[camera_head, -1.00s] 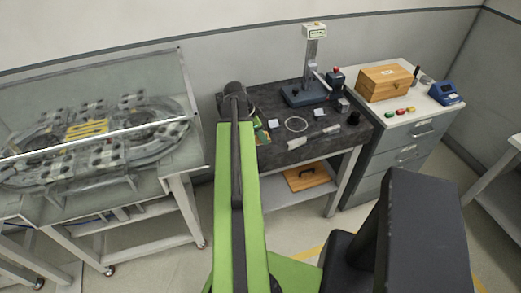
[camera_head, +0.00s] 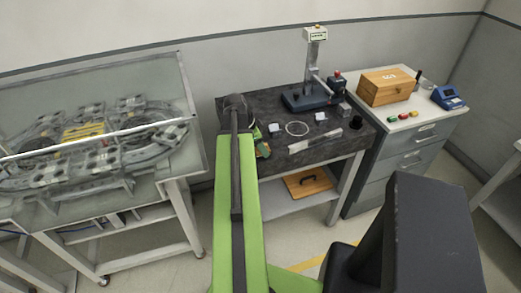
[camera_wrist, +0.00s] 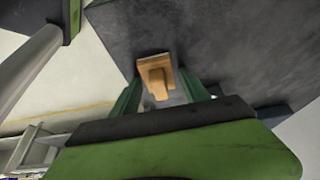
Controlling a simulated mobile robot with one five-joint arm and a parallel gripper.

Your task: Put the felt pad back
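My gripper (camera_wrist: 160,85) has green fingers and points down over the dark bench top. A tan, wood-coloured block (camera_wrist: 155,65) with a narrower part sits between the fingertips, and the fingers appear to be against its sides. In the head view my gripper (camera_head: 262,147) shows small beside the end of the green arm, above the front left of the dark bench (camera_head: 270,162). I cannot tell for certain whether the tan block is the felt pad. No other thing is clearly a felt pad.
The bench bears a press stand (camera_head: 306,97), a pale ring (camera_head: 297,128), a clear strip (camera_head: 315,140) and small blocks. A cabinet on the right carries a wooden box (camera_head: 387,87) and a blue device (camera_head: 446,97). A glass-covered track table (camera_head: 95,140) stands left.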

